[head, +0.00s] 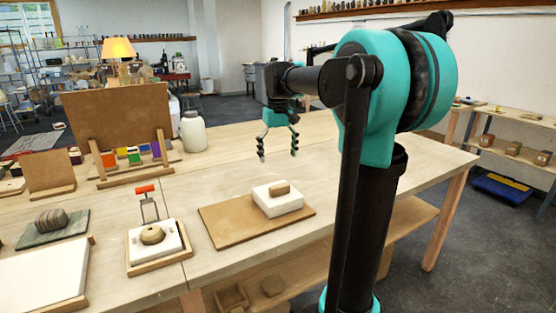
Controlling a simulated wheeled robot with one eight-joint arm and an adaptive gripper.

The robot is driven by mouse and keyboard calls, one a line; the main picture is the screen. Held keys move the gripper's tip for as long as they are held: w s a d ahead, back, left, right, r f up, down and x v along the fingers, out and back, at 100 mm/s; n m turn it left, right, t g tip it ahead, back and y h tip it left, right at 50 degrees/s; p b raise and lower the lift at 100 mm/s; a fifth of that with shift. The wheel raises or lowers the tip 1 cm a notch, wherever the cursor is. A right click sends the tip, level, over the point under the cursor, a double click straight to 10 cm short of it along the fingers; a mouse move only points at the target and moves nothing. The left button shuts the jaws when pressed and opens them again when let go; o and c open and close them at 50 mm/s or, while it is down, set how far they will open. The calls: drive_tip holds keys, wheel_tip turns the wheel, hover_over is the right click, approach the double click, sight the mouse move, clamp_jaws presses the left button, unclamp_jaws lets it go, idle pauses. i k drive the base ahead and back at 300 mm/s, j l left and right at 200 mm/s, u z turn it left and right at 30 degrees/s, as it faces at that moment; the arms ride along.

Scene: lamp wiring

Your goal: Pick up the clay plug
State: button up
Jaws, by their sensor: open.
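A small tan clay piece (280,189), which looks like the clay plug, lies on top of a white block (277,205). The block sits on a brown board (225,225) on the wooden table. A round tan clay lump (152,235) sits on another white slab to the left; I cannot tell for certain which of the two is the plug. My gripper (278,153) points down over the table with its two fingers apart and nothing between them. In the picture it is just above the small clay piece and apart from it.
A red-handled wire tool (147,195) stands by the left slab. A dark striped lump (52,219) lies on a grey slate. An upright brown board (118,125), coloured blocks and a white jar (193,131) stand further back. The table's right side is clear.

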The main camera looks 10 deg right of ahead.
sight(152, 235)
drive_tip(key=l+u, duration=0.2)
drive_tip(key=u, duration=1)
